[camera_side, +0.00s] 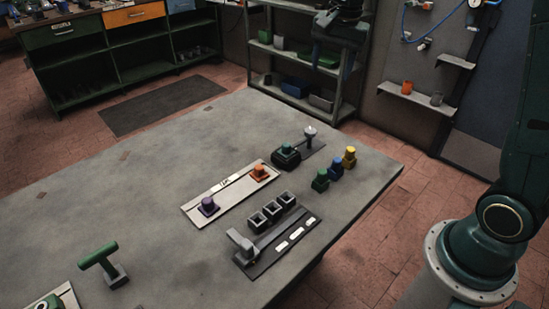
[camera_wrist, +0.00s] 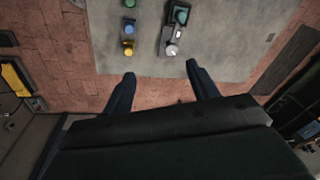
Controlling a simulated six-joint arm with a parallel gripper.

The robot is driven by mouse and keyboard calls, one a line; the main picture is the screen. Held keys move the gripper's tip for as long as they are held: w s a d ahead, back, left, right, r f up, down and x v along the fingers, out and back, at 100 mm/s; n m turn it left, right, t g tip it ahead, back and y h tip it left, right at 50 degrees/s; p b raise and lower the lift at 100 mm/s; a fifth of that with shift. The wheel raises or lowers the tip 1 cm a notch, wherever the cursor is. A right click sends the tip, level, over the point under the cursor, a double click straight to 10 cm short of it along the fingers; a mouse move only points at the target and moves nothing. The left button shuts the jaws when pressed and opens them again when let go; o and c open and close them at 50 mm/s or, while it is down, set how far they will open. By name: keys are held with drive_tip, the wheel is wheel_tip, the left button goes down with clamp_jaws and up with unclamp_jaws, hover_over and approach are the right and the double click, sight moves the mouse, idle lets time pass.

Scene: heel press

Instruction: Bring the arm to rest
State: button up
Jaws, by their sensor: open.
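My gripper (camera_wrist: 161,72) is open and empty in the wrist view, its two dark fingers spread apart. The floor and the near table edge show past the fingertips. In the side view my gripper (camera_side: 332,66) hangs high at the top, in front of the shelf rack, clear of the table (camera_side: 160,200). The table also shows in the wrist view (camera_wrist: 225,50). Nothing is between the fingers.
Green, blue and yellow pieces (camera_side: 336,170) stand near the table edge, beside a dark press (camera_side: 287,158) with a green piece. A pale board (camera_side: 232,190) bears purple and orange pieces. Grey open boxes (camera_side: 272,210) and a green T-handle (camera_side: 98,256) stand nearer.

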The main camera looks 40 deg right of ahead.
drive_tip(key=s+a+n+t, duration=0.1)
drive_tip(key=s+n, duration=0.3)
drive_tip(key=s, duration=0.4)
drive_tip(key=s+a+r+n+t, duration=0.1)
drive_tip(key=s+a+n, duration=0.3)
drive_tip(key=s, duration=0.4)
drive_tip(key=s+a+n+t, duration=0.1)
drive_tip(key=s+a+n, duration=0.2)
drive_tip(key=s+n, duration=0.2)
drive_tip(key=s, duration=0.3)
drive_tip(key=shift+s+r+t, duration=0.15)
drive_tip(key=shift+s+t, duration=0.25)
